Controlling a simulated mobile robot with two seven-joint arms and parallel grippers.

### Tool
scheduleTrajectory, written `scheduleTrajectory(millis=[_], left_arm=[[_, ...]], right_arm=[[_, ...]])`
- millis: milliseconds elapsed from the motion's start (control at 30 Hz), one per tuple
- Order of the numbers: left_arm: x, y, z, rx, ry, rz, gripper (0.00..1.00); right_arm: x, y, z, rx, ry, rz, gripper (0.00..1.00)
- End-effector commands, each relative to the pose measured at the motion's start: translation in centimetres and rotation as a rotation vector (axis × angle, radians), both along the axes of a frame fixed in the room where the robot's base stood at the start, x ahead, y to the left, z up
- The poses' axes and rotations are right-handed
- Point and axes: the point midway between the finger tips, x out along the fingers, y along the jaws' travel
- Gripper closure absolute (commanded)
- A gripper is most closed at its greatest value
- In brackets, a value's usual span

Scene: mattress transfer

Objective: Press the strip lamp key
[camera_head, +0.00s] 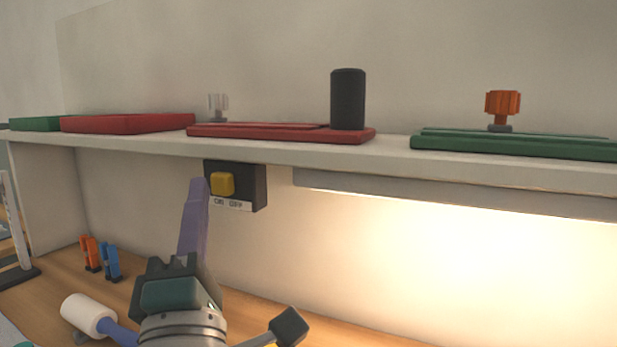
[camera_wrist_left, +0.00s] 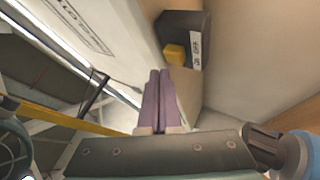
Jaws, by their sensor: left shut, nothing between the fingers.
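The yellow key (camera_head: 222,184) sits on a black switch box (camera_head: 256,187) with an "ON OFF" label, mounted under the shelf. The strip lamp (camera_head: 450,193) under the shelf to the right is lit, with a warm glow on the wall. My left gripper (camera_head: 199,183) has purple fingers pressed together, nothing between them. Its tips are just left of the key in the head view. In the left wrist view the closed fingertips (camera_wrist_left: 160,72) are close below the yellow key (camera_wrist_left: 174,54); whether they touch cannot be told. My right gripper does not show.
The shelf (camera_head: 390,158) carries red and green trays, a black cylinder (camera_head: 348,99) and an orange knob (camera_head: 502,104). The wall under the lamp is clear.

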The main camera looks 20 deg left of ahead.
Motion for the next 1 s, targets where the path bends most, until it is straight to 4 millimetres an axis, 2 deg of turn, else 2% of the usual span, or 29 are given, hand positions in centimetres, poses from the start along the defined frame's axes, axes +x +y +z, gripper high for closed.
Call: scheduleTrajectory(millis=[100,433,1000], left_arm=[[-1.4,0.1,0.3,0.002,0.003,-0.001,1.0],[-4.6,0.3,0.2,0.001,0.002,-0.001,1.0],[-5.0,0.4,0.1,0.002,0.002,-0.001,1.0]], right_arm=[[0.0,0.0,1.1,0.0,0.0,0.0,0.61],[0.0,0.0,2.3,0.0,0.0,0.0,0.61],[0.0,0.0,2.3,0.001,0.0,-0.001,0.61]])
